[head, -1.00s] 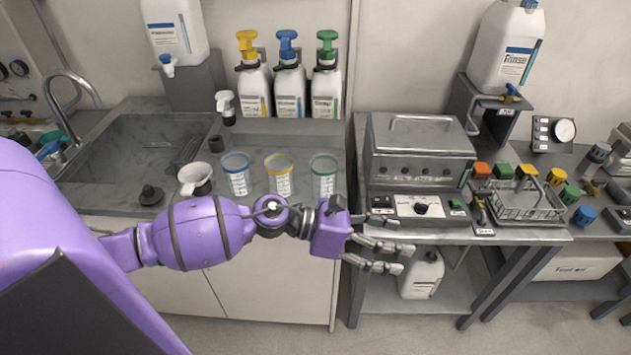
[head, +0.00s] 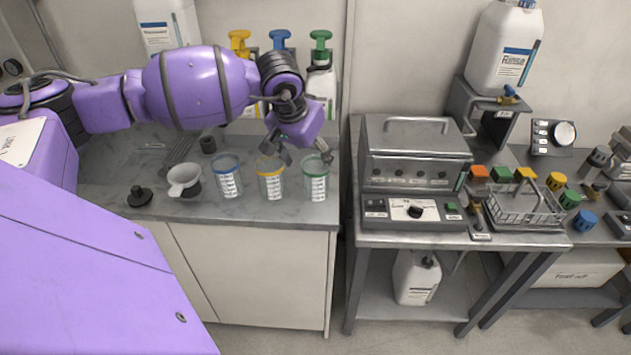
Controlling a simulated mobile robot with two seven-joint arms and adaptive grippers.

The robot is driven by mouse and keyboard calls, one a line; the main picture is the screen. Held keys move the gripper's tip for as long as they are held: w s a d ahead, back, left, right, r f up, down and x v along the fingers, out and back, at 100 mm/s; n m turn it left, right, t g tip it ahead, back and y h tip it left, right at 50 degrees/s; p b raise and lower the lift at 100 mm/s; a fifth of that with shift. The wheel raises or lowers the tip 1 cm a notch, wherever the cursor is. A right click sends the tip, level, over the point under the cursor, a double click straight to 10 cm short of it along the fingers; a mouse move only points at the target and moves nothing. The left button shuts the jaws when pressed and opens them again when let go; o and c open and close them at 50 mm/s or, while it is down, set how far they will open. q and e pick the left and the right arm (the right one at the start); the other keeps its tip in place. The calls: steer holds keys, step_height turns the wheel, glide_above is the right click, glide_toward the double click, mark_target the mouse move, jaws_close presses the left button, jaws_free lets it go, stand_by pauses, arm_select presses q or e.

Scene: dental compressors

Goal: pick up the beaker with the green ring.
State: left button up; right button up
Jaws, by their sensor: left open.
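The beaker with the green ring (head: 315,181) stands upright on the counter near its front right corner. It is clear with a white label, and it is the rightmost of three beakers. The beaker with the yellow ring (head: 270,182) stands to its left, and the beaker with the blue ring (head: 227,180) is further left. My left gripper (head: 301,158) is open and points down. Its fingers are spread above and behind the yellow and green rings; one finger is close to the green rim. I cannot tell whether it touches. My right gripper is not in view.
A white funnel (head: 184,177) and a black stopper (head: 139,196) are left of the beakers. Pump bottles stand behind, one with a green pump (head: 320,48), partly hidden by my arm. A metal ultrasonic unit (head: 418,150) stands right of the counter, across a gap.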

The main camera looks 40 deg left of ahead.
mark_target(316, 179)
arm_select(q)
steer(key=p+x, duration=0.1)
steer(key=x, duration=0.6)
steer(key=shift+d+f, duration=0.15)
steer(key=shift+f, duration=0.1)
steer(key=shift+c, duration=0.3)
steer(key=c, duration=0.7)
steer(key=shift+r, duration=0.1)
